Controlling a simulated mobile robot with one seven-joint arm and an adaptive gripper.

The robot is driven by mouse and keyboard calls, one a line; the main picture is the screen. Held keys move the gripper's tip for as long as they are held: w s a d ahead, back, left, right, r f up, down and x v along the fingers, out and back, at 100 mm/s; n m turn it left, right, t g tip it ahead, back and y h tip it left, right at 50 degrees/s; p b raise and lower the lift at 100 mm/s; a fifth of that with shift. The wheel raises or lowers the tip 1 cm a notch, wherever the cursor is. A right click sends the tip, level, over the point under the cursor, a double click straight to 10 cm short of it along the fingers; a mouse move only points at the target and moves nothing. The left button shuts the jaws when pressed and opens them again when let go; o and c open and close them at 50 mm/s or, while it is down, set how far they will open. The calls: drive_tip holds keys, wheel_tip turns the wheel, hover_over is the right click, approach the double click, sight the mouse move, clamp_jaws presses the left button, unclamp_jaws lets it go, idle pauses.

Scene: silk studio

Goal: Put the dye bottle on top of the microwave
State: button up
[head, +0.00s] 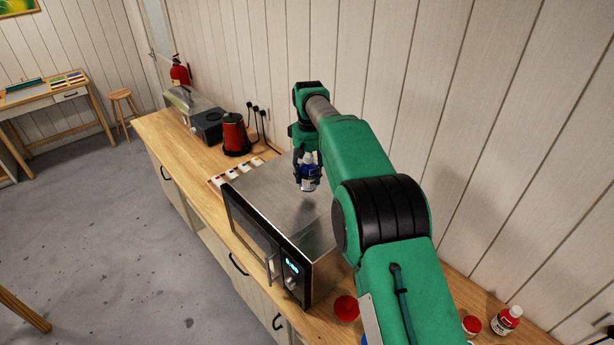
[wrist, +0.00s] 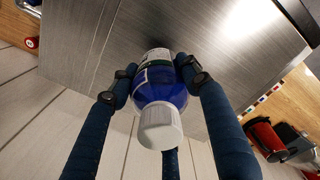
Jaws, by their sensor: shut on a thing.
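The dye bottle (head: 308,184) is blue with a white cap and a pale label. My gripper (head: 307,165) is shut on it and holds it upright over the microwave (head: 262,200), a steel-topped box with a dark front and a lit display. In the wrist view, the gripper's fingers (wrist: 163,80) clasp the bottle (wrist: 160,92) around its body, cap towards the camera. The bottle's base is at or close to the steel top (wrist: 235,85). I cannot tell whether it touches.
A red kettle (head: 235,134), a dark appliance (head: 207,126) and a strip of colour swatches (head: 236,172) stand beyond the microwave. Red-and-white bottles (head: 506,320) and a red pot (head: 346,308) are on the near counter. The microwave top around the bottle is clear.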

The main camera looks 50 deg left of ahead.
sight(307, 177)
drive_tip(key=shift+w+a+p, duration=0.3)
drive_tip(key=shift+w+a, duration=0.35)
drive_tip(key=shift+a, duration=0.35)
drive_tip(key=shift+w+a+f, duration=0.1)
drive_tip(key=shift+a, duration=0.05)
drive_tip(key=shift+f+p, duration=0.4)
drive_tip(key=shift+f, duration=1.35)
drive_tip(key=shift+f, duration=0.1)
drive_tip(key=o, duration=1.4)
drive_tip(key=shift+f, duration=0.1)
wheel_tip(307, 177, up, 12)
drive_tip(key=shift+r, duration=0.15)
